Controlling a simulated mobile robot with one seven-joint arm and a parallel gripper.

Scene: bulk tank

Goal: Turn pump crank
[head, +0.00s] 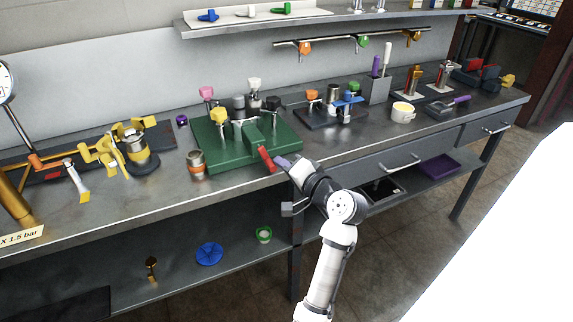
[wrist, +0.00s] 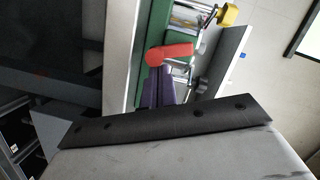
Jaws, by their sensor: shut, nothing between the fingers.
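A green pump base (head: 197,158) stands near the front edge of the bench, with pink, yellow and white knobs on it. A red crank handle (head: 266,160) sticks out at its front right. The red handle (wrist: 170,53) also shows in the wrist view, beside the green base (wrist: 150,40). My gripper (head: 281,161) is at the bench's front edge, just right of the red handle. Its purple fingers (wrist: 158,74) are shut and empty, with their tips right by the handle. I cannot tell whether they touch it.
A steel cup with an orange band (head: 197,165) stands left of the green base. A dark valve block (head: 318,117) stands to its right, and a white cup (head: 403,112) further right. The bench front (head: 340,158) and lower shelf (head: 190,268) lie close to my arm.

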